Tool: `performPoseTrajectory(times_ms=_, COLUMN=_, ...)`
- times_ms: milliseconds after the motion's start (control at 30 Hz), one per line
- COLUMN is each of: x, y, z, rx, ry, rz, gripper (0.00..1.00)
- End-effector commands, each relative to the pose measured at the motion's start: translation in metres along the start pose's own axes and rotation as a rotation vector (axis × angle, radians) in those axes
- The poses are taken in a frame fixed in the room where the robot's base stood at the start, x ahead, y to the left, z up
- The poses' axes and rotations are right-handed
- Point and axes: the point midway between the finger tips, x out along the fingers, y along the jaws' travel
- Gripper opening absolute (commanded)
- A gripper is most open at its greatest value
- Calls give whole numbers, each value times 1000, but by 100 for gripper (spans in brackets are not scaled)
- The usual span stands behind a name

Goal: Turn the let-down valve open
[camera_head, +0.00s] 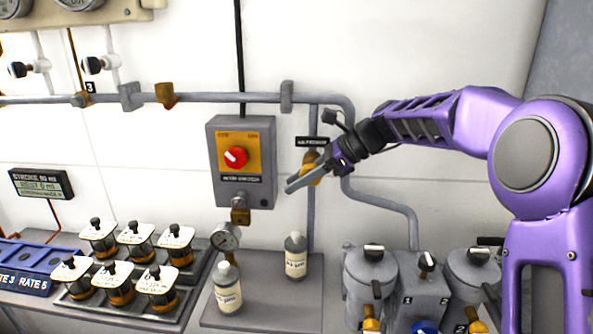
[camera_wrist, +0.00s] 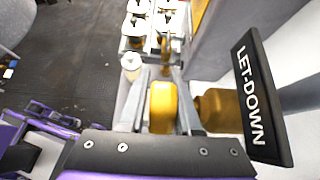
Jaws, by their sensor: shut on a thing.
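The let-down valve shows in the head view as a brass-yellow piece (camera_head: 312,168) on a thin vertical pipe, right of the grey switch box and partly hidden by my gripper. A black plate above it (camera_head: 311,141) reads LET-DOWN in the wrist view (camera_wrist: 258,105). My gripper (camera_head: 294,184) reaches in from the right. In the wrist view its two fingers (camera_wrist: 163,84) stand on either side of the valve's yellow handle (camera_wrist: 163,105) and are shut on it. The brass valve body (camera_wrist: 218,110) lies right of the handle. The handle's far end is hard to make out.
The grey switch box (camera_head: 241,190) with a red knob is close left of my gripper. Grey canisters (camera_head: 371,275) stand lower right; several lidded jars (camera_head: 135,240) stand left.

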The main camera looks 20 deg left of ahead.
Motion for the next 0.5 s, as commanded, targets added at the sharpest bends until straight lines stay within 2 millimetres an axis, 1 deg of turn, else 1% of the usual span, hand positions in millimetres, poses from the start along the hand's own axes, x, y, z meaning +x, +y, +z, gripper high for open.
performPoseTrajectory(times_ms=500, x=0, y=0, z=-14, rx=-5, ry=494, rz=-1, gripper=0)
